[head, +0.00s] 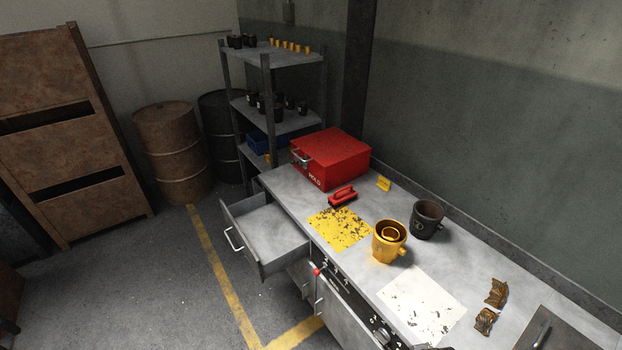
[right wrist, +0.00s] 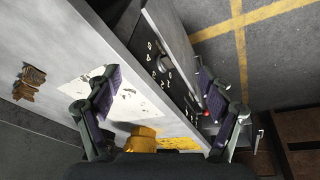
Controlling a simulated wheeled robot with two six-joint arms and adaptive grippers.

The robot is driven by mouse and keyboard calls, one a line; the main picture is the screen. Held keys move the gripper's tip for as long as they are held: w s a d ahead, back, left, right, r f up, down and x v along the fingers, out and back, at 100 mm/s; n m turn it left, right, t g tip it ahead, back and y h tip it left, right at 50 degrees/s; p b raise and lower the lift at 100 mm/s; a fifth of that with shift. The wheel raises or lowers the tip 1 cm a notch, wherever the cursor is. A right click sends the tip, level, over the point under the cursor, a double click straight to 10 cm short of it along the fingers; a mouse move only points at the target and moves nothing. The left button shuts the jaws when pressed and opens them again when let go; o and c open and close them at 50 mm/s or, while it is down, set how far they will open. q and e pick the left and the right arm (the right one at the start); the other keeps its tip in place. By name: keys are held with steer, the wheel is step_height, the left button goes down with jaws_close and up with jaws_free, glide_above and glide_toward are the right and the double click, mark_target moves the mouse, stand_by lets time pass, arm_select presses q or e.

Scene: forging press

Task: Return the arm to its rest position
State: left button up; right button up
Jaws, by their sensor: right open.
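My right gripper (right wrist: 157,74) shows in the right wrist view with its two fingers spread wide and nothing between them. It is above the front edge of the grey workbench (right wrist: 112,42), over the control panel (right wrist: 165,65) on the bench front. The yellow mug (right wrist: 142,138) shows low in that view, apart from the fingertips. In the head view no gripper can be made out clearly. My left gripper is in neither view.
A drawer (head: 265,236) stands open into the aisle. Floor to its left is clear (head: 150,270).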

steer(key=s+d+f+g+b, duration=0.1)
steer(key=s+f+b, duration=0.25)
steer(key=f, duration=1.15)
steer(key=s+d+f+b, duration=0.1)
steer(key=s+f+b, duration=0.25)
steer(key=f, duration=1.05)
steer(key=s+f+g+b, duration=0.1)
steer(key=s+f+b, duration=0.2)
steer(key=s+f, duration=1)
steer(key=shift+s+d+f, duration=0.35)
steer(key=shift+s, duration=0.9)
